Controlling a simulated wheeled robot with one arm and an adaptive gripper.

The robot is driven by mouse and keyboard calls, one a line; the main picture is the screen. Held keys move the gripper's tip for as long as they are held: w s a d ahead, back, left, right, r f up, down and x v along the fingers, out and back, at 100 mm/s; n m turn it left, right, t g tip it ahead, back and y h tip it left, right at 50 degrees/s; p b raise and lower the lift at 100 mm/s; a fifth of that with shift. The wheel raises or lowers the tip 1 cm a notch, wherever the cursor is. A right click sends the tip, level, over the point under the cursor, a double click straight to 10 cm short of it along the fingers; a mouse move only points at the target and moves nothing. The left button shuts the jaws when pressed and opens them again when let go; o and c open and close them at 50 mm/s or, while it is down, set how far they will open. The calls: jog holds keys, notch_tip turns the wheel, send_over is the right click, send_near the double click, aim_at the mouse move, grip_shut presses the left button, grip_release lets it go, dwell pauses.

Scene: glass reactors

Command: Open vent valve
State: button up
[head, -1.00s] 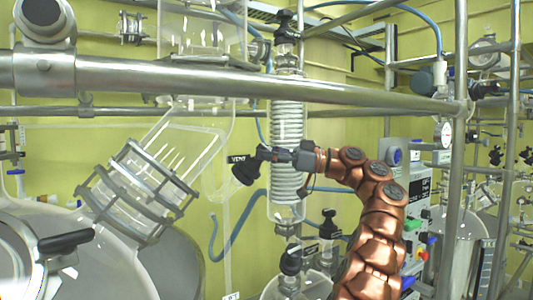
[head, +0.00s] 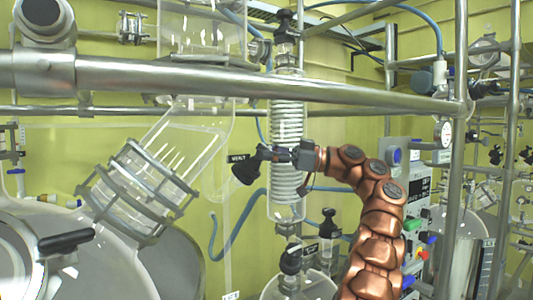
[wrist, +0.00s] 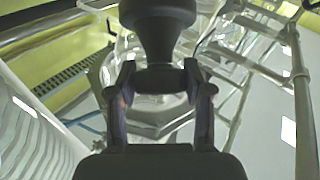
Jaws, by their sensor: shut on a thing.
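The vent valve is a black flared knob (head: 244,172) with a small dark VENT label (head: 238,157), left of the glass coil condenser in the head view. My gripper (head: 265,153) reaches it from the right, across the front of the condenser. In the wrist view the black knob (wrist: 158,25) stands upright at the top centre. My gripper (wrist: 160,78) has its two fingers on either side of the knob's narrower lower part and is shut on it. The valve's inside and its exact opening cannot be seen.
The coil condenser (head: 287,125) stands close behind my gripper. A thick steel rail (head: 250,82) crosses above it. A clamped glass vessel (head: 140,190) is at left, and other black-capped valves (head: 291,258) are below. A control box (head: 416,190) stands to the right of my arm.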

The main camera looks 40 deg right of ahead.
jog(key=o, duration=1.2)
jog(key=shift+c, duration=0.2)
jog(key=shift+a+r+m, duration=0.1)
jog(key=shift+m, duration=0.3)
jog(key=shift+s+m+t+h+b, duration=0.1)
jog(key=shift+m+t+h+b, duration=0.6)
jog(key=shift+m+t+h, duration=1.15)
jog(key=shift+m+h+b, duration=0.25)
jog(key=shift+m+b, duration=0.3)
jog(key=shift+m, duration=0.3)
jog(key=shift+f+m+t+h+b, duration=0.2)
jog(key=shift+m+t+h+b, duration=0.25)
jog(key=shift+m+b, duration=0.3)
